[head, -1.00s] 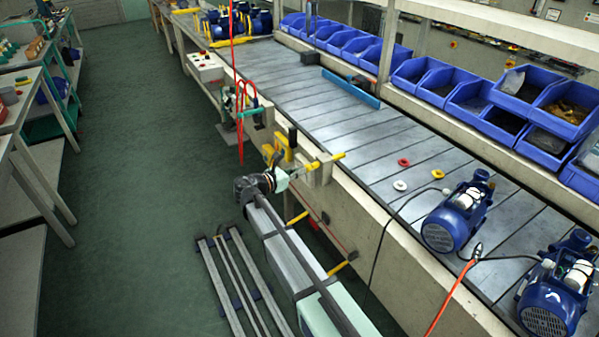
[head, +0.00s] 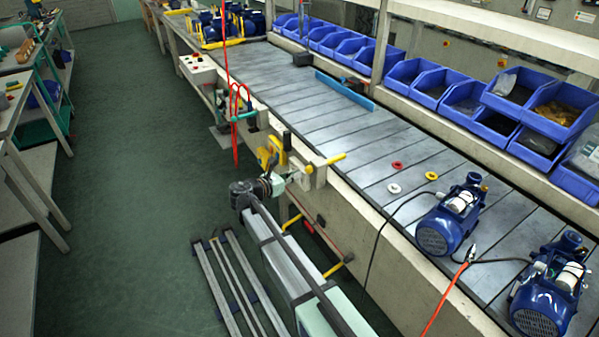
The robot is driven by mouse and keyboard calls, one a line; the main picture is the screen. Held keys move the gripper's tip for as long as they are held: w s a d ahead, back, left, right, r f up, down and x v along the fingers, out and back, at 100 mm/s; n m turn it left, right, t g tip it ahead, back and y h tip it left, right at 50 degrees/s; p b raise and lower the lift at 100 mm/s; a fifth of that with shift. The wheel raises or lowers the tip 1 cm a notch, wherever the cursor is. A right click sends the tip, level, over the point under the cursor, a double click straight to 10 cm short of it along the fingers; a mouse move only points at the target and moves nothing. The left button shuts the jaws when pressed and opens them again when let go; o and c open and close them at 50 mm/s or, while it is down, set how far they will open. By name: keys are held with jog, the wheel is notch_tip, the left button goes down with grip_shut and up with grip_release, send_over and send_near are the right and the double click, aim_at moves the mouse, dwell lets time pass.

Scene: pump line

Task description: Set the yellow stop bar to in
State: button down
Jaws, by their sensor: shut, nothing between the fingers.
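The yellow stop bar (head: 332,159) shows in the head view. It lies through a pale bracket (head: 319,176) on the near edge of the line, and its right end reaches over the slatted bed. My gripper (head: 298,177) is just left of the bracket, close to the bar's outer side. Its fingers are shut with nothing between them. They are small here, and I cannot tell whether they touch the bar or the bracket. The bar's outer end is hard to make out beside the gripper.
A yellow and black fitting (head: 276,149) stands close behind my gripper. A red hose (head: 236,115) hangs farther back. Two blue pumps (head: 451,218) with cables stand on the bed at right. Blue bins (head: 460,100) line the far side. The green floor (head: 130,200) at left is mostly clear.

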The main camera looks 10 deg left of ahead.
jog(key=b+v, duration=0.2)
jog(key=v, duration=0.9)
notch_tip(320, 180, down, 6)
jog(key=s+m+g+y, duration=0.2)
jog(key=s+m, duration=0.1)
jog(key=m, duration=0.2)
jog(key=s+d+f+m+g+y, duration=0.1)
jog(key=s+d+f+m+g, duration=0.25)
jog(key=s+d+f, duration=0.35)
jog(key=s+d+f+m+g+y, duration=0.1)
jog(key=s+d+f+m+g, duration=0.25)
jog(key=f, duration=0.65)
jog(key=s+d+f+m+g+y, duration=0.1)
jog(key=s+d+f+m+g, duration=0.1)
jog(key=s+d+f+m, duration=0.45)
jog(key=s+d+f+m+g+y, duration=0.1)
jog(key=s+d+f+m+g, duration=0.1)
jog(key=s+d, duration=0.4)
jog(key=s+d+f+m+g+y, duration=0.2)
jog(key=s+d+f, duration=0.4)
jog(key=s, duration=0.8)
jog(key=s+d+f+m+g+y, duration=0.2)
jog(key=s+d+f+m+g, duration=0.2)
jog(key=s+d, duration=0.3)
jog(key=s+f+m, duration=0.1)
jog(key=s, duration=0.2)
jog(key=shift+f, duration=0.25)
